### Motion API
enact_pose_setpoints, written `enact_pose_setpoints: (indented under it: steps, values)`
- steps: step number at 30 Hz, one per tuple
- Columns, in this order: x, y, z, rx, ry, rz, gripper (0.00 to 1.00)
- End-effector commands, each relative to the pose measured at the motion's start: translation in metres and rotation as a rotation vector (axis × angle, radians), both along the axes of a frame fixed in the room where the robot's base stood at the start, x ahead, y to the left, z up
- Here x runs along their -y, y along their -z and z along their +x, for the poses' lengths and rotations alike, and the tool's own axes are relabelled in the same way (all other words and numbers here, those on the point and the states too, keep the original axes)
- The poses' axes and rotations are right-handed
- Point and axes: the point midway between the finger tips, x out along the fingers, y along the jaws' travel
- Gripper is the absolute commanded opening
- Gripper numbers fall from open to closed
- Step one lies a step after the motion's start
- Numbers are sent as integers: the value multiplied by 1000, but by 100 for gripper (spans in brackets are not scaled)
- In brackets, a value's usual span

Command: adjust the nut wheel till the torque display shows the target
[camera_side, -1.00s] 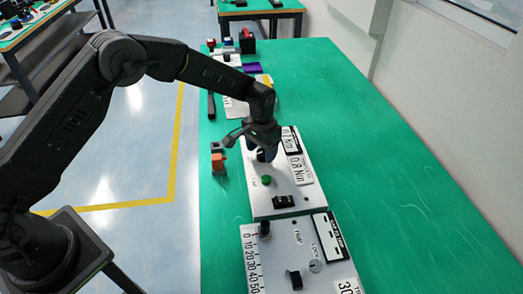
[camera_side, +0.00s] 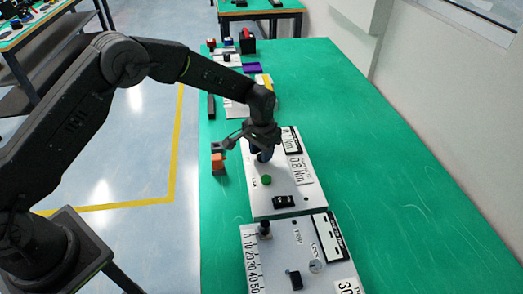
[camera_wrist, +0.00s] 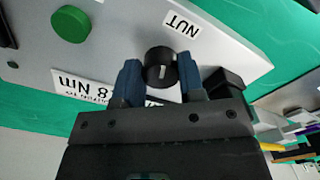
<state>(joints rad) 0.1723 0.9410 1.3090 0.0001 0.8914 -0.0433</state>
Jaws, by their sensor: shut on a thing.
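The nut wheel is a black round knob with a pale pointer line, beside the NUT label on a light panel; it shows in the wrist view (camera_wrist: 160,68). My gripper (camera_side: 263,155) is over the panel (camera_side: 262,207), and its blue fingers (camera_wrist: 161,82) are shut on the wheel from both sides. In the side view my gripper hides the wheel. Two readouts sit on the panel: an upper one (camera_side: 291,140) reading about 1 Nm, partly hidden, and a lower white one (camera_side: 299,170) reading 0.8 Nm. I cannot tell for certain which is the target.
A green button (camera_side: 266,180) and a black switch (camera_side: 284,201) are on the same panel. A second panel (camera_side: 275,262) with knobs and a scale lies in front. The green table is clear to the right.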

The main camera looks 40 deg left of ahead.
Motion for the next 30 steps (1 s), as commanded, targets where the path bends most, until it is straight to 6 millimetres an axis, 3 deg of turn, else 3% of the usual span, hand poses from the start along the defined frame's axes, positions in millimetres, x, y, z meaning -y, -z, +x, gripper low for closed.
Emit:
enact_pose_setpoints:
  steps: [12,23,24,30]
  values:
    - [-1,-1,1,0,316,0,13]
    - [-1,-1,1,1,344,0,13]
    - [-1,-1,1,1,343,0,39]
    - [-1,-1,1,0,343,0,58]
